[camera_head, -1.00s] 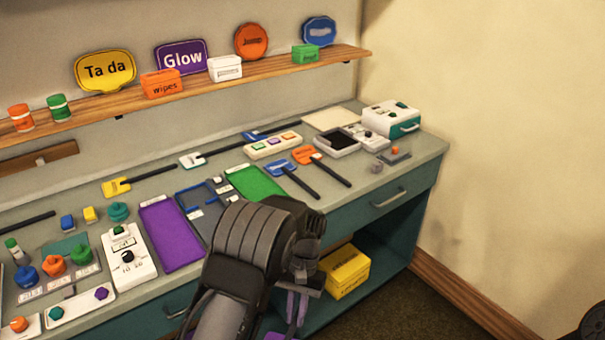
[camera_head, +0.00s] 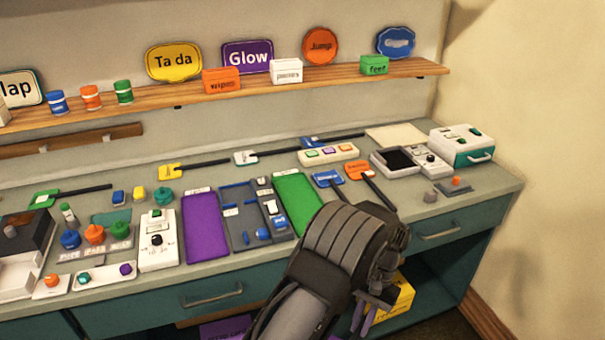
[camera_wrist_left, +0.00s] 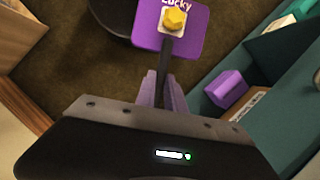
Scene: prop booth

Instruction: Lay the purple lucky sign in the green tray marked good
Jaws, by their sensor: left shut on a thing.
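The purple lucky sign (camera_wrist_left: 185,38) shows in the left wrist view, with a yellow emblem, the word "Lucky" and a dark stick handle. My left gripper (camera_wrist_left: 163,92) is shut on that handle, and the sign's panel extends beyond the fingertips over the brown floor. In the head view my left gripper (camera_head: 362,314) hangs in front of the counter's front edge, below the counter top; the sign is not clearly visible there. The green tray (camera_head: 296,200) lies on the counter, empty, behind my left wrist; its small label is unreadable. My right gripper is not in view.
A purple tray (camera_head: 205,228) and a grey organizer (camera_head: 245,230) lie left of the green tray. Blue and orange paddle signs (camera_head: 328,178) lie close on its right. A yellow box (camera_head: 402,298) sits in the open lower shelf beside my gripper.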

